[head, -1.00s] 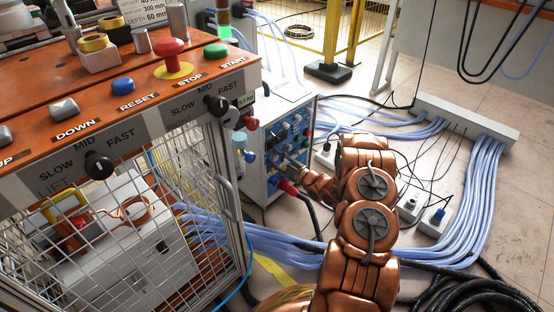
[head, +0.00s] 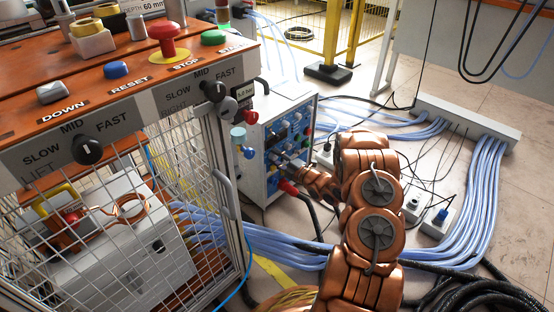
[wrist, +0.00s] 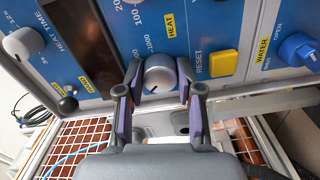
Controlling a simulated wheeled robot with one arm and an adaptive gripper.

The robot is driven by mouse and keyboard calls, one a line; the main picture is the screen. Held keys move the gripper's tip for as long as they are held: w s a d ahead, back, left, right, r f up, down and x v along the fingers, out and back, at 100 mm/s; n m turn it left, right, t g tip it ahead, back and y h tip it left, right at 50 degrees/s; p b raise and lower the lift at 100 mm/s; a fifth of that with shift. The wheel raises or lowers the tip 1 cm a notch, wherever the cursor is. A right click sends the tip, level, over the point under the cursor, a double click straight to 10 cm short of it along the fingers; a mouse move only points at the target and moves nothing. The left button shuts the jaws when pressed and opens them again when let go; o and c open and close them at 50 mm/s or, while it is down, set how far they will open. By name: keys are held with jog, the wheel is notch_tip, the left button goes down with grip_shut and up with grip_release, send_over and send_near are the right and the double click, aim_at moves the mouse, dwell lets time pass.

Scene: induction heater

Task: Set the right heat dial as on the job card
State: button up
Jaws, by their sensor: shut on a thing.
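The silver heat dial (wrist: 158,72) sits on the blue panel (wrist: 215,28) beside a yellow HEAT label, seen in the wrist view. A scale with numbers up to 1000 runs around it. A dark pointer mark shows on its lower left in the picture. My gripper (wrist: 158,90) is shut on this dial, one purple pad on each side. In the head view my gripper (head: 288,163) is small at the cabinet's front, and the dial cannot be made out. A card (head: 138,8) reading "DEPTH 60 mm" is cut off at the top.
In the wrist view a white HEAT TIME knob (wrist: 22,44), a yellow RESET button (wrist: 223,63) and a blue WATER knob (wrist: 298,48) flank the dial. In the head view an orange console (head: 60,100) with a wire-mesh cage stands left. Pale blue cables (head: 470,200) cover the floor on the right.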

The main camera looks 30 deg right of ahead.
dwell(0.3)
jog(key=o, duration=1.2)
jog(key=shift+c, duration=0.2)
jog(key=v, duration=1.2)
jog(key=shift+r, duration=0.1)
